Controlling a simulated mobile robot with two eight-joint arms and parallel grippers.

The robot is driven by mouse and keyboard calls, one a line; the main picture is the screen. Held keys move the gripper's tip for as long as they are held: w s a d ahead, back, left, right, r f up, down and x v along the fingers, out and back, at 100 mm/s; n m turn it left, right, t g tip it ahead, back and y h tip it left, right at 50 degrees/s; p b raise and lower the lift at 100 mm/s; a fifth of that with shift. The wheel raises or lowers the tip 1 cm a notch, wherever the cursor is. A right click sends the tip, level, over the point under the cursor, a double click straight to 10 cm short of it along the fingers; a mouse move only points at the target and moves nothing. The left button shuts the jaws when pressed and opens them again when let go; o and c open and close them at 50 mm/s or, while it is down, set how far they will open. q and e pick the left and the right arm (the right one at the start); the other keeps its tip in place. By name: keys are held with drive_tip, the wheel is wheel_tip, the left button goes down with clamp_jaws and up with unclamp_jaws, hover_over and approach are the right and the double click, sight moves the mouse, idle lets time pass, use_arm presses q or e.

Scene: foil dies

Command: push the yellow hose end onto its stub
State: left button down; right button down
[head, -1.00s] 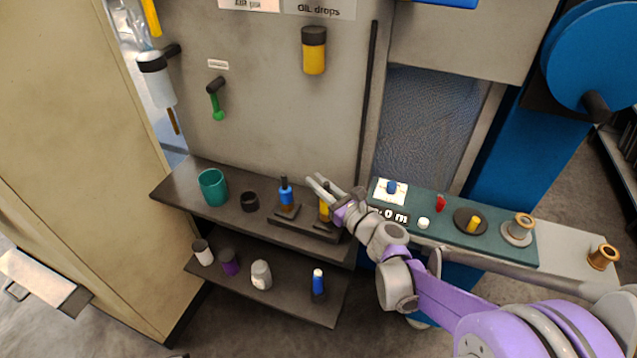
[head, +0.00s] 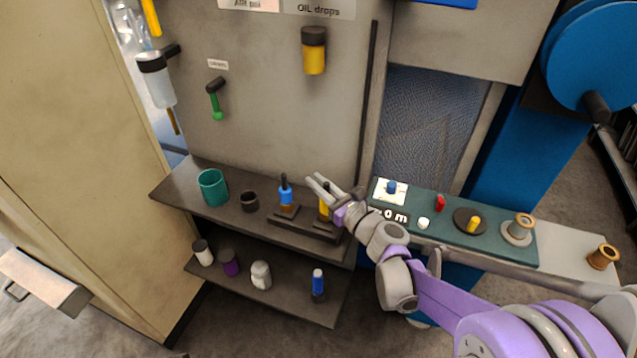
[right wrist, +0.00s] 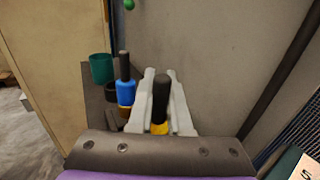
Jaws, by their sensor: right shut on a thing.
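The yellow hose end (head: 324,210) stands upright at the right of the dark block (head: 291,226) on the upper shelf. Its black upper part (right wrist: 161,92) and a bit of its yellow collar (right wrist: 160,129) show between my fingers in the right wrist view. My right gripper (head: 314,179) is shut on it; its pale fingers also show in the right wrist view (right wrist: 160,73). The stub under the yellow end is hidden, so I cannot tell how far it sits on. My left gripper is not in view.
A blue hose end (head: 286,195) stands on the block's left, close to my fingers. A black ring (head: 249,201) and a teal cup (head: 213,188) stand further left. Several small bottles stand on the lower shelf (head: 290,294). A green control panel (head: 450,240) lies right, beneath my arm.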

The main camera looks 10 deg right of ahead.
drive_tip(key=shift+f+b, duration=0.45)
drive_tip(key=shift+f, duration=0.15)
idle(0.3)
drive_tip(key=c, duration=0.8)
unclamp_jaws()
drive_tip(key=shift+s, duration=0.1)
drive_tip(key=v, duration=1)
drive_tip(key=shift+s+d, duration=0.2)
drive_tip(key=shift+s, duration=0.05)
